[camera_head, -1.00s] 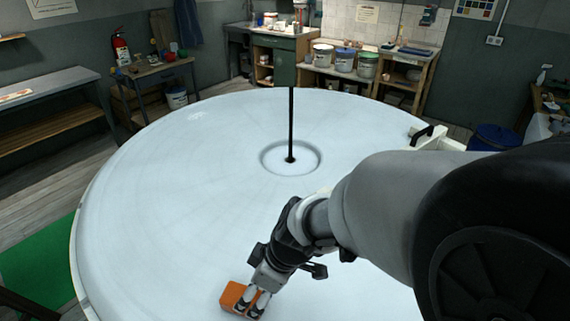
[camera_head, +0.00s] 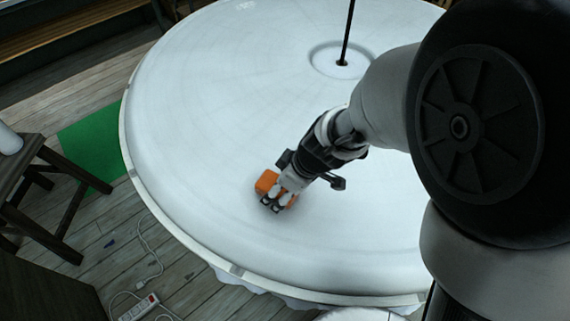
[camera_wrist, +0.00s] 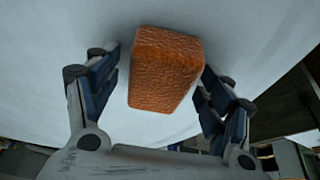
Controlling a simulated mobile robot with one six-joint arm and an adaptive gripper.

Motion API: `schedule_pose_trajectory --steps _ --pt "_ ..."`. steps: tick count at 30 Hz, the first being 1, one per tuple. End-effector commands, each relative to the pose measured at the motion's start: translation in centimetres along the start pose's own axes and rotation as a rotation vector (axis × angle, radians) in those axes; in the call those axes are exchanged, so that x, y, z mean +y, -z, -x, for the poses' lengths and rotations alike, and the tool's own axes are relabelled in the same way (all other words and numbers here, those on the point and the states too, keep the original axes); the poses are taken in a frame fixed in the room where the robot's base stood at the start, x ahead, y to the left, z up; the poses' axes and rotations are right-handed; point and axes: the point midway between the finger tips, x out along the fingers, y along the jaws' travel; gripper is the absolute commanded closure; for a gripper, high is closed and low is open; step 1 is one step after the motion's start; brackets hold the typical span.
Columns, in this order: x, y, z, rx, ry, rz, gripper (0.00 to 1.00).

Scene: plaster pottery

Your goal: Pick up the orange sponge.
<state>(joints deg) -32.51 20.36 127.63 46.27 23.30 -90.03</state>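The orange sponge (camera_head: 266,182) is a block on the white round table, near its front edge. My gripper (camera_head: 277,204) is at the sponge, its fingers covering part of it in the head view. In the wrist view the sponge (camera_wrist: 166,72) sits between the two fingers of my gripper (camera_wrist: 160,88). The fingers are apart, with a gap at the left finger. The right finger is very close to the sponge; I cannot tell whether it touches.
The white round table (camera_head: 210,90) is otherwise broad and clear. A thin dark rod (camera_head: 347,35) rises from its hub. A dark wooden stool (camera_head: 35,190), a green mat (camera_head: 92,145) and a power strip (camera_head: 138,307) are off the table at the left.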

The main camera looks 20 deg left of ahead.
Motion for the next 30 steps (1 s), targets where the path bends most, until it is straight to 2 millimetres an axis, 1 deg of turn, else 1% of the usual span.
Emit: schedule_pose_trajectory --steps 1,2,16,25,30 --pt "0.0 0.0 0.0 0.0 0.0 0.0 0.32" --pt "0.0 0.0 0.0 0.0 0.0 0.0 0.34" --pt "0.0 0.0 0.0 0.0 0.001 0.0 0.65" --pt "0.0 0.1 0.2 0.0 0.0 0.0 0.65" --pt "0.0 0.6 1.5 0.001 0.0 0.001 0.65"
